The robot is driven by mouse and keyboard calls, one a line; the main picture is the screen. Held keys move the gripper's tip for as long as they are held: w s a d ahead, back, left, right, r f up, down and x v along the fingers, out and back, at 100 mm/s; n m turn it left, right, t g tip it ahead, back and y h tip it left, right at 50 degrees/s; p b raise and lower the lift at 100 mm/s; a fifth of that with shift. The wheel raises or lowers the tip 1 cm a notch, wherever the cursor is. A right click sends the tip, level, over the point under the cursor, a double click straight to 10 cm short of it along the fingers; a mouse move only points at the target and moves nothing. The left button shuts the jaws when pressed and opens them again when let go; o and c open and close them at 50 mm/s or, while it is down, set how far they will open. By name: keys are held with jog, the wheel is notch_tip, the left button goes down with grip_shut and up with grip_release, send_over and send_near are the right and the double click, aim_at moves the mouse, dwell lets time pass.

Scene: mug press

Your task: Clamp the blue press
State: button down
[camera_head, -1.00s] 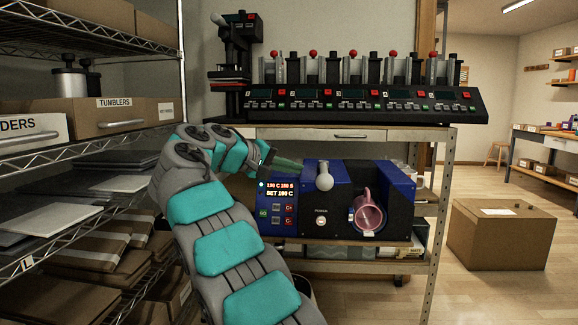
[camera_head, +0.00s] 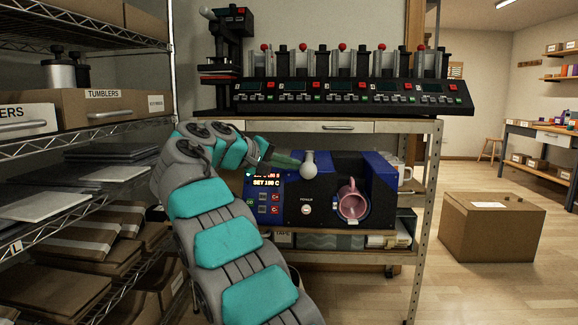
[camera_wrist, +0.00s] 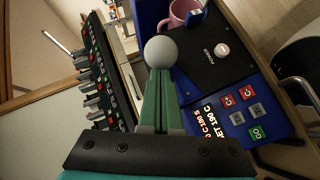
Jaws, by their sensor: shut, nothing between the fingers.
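The blue press (camera_head: 325,170) stands on the bench, with a blue and black body and a lit control panel (camera_head: 264,190) on its left. A pink mug (camera_head: 353,201) sits in its opening at the right. A lever with a pale round knob (camera_head: 308,163) rises at the front of the press. My gripper (camera_head: 294,163) is shut and empty, with its green fingers at the left of the knob. In the wrist view the fingertips (camera_wrist: 158,75) end right at the knob (camera_wrist: 161,51). I cannot tell whether they touch it.
A long black multi-station press (camera_head: 350,97) stands on the shelf above. A black heat press (camera_head: 225,60) is at its left. A wire rack with boxes (camera_head: 100,108) is close on the left. A cardboard box (camera_head: 490,228) lies on the floor at right.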

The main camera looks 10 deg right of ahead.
aim_at(311, 165)
jog(key=shift+s+d+f+n+t+y+b, duration=0.1)
jog(key=shift+s+d+n+t+y+b, duration=0.15)
jog(key=shift+d+b, duration=0.35)
jog(key=shift+s+d+f+n+t+y+b, duration=0.1)
jog(key=shift+s+d+n+t+y+b, duration=0.1)
jog(key=shift+d+n+t+b, duration=0.25)
jog(key=shift+s+d+r+n+t+y+b, duration=0.1)
jog(key=shift+s+d+n+t+y+b, duration=0.15)
jog(key=shift+d, duration=0.25)
jog(key=shift+d+n+t+y+b, duration=0.2)
jog(key=shift+d+b, duration=0.1)
jog(key=shift+d, duration=0.15)
jog(key=shift+s+d+r+n+t+y+b, duration=0.1)
jog(key=shift+s+d+n+t+y+b, duration=0.15)
jog(key=shift+d, duration=0.25)
jog(key=d+n+t+y+p, duration=0.3)
jog(key=d+n+y+p, duration=0.2)
jog(key=d, duration=0.4)
jog(key=shift+w+r+p, duration=0.15)
jog(key=shift+w+p, duration=0.1)
jog(key=shift+p, duration=0.1)
jog(key=shift+d+f, duration=0.15)
jog(key=shift+f, duration=0.05)
